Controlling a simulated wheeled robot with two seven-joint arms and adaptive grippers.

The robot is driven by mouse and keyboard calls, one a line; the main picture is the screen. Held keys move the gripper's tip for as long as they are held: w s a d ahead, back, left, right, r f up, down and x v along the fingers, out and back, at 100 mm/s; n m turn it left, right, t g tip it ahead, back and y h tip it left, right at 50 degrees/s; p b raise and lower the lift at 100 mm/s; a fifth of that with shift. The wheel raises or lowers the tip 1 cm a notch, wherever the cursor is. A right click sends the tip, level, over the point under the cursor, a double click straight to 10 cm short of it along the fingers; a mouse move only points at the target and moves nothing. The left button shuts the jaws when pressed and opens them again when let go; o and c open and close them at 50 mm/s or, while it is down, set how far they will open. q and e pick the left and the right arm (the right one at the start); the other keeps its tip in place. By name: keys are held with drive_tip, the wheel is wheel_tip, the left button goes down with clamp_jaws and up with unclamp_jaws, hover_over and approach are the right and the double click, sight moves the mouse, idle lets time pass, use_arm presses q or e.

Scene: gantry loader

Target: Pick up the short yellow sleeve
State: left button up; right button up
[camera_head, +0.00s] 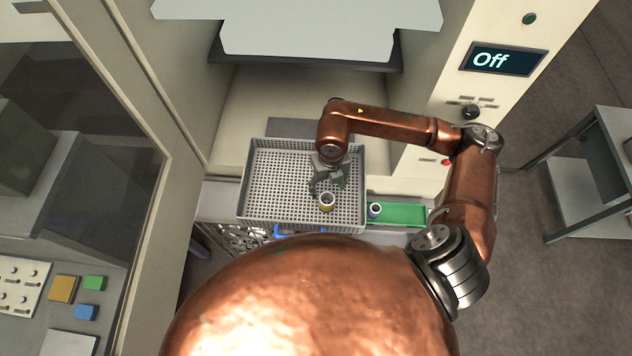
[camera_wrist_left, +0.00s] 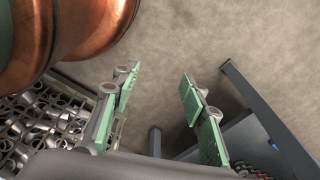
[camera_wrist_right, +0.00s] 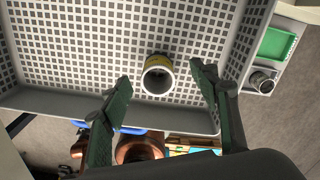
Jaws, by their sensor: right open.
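The short yellow sleeve (camera_head: 327,201) stands in the grey perforated basket, toward its front right. In the right wrist view the sleeve (camera_wrist_right: 157,76) shows its open round end, with a yellow outer band, on the basket floor. My right gripper (camera_head: 328,186) is above the basket, just behind the sleeve in the head view. In the right wrist view its fingers (camera_wrist_right: 160,90) are spread wide, one on each side of the sleeve, with nothing between them gripped. My left gripper (camera_wrist_left: 158,88) is open and empty in the left wrist view, over the floor; it is hidden in the head view.
The grey basket (camera_head: 257,206) has raised walls around the sleeve. A machine panel with an "Off" display (camera_head: 503,60) stands at the right. A bin of metal rings (camera_wrist_left: 40,118) is near my left gripper.

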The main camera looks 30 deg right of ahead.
sight(327, 198)
drive_tip(key=s+f, duration=0.1)
drive_tip(key=s+f+p, duration=0.1)
drive_tip(key=shift+s+a+f, duration=0.25)
drive_tip(key=shift+s, duration=0.05)
drive_tip(key=f+p, duration=0.2)
drive_tip(key=shift+w+a+f, duration=0.2)
drive_tip(key=shift+w+f, duration=0.1)
drive_tip(key=shift+f, duration=0.1)
drive_tip(key=shift+w+f, duration=0.7)
drive_tip(key=shift+f, duration=0.35)
drive_tip(key=shift+s, duration=0.6)
drive_tip(key=shift+w, duration=0.3)
drive_tip(key=c, duration=0.5)
drive_tip(key=shift+s, duration=0.1)
drive_tip(key=shift+c, duration=0.8)
drive_tip(key=shift+s, duration=0.1)
drive_tip(key=shift+c, duration=0.7)
drive_tip(key=c, duration=0.7)
use_arm(q)
drive_tip(key=s+r, duration=0.3)
drive_tip(key=shift+s+a, duration=0.1)
drive_tip(key=shift+s, duration=0.1)
drive_tip(key=shift+f, duration=0.1)
use_arm(e)
drive_tip(key=shift+r, duration=0.1)
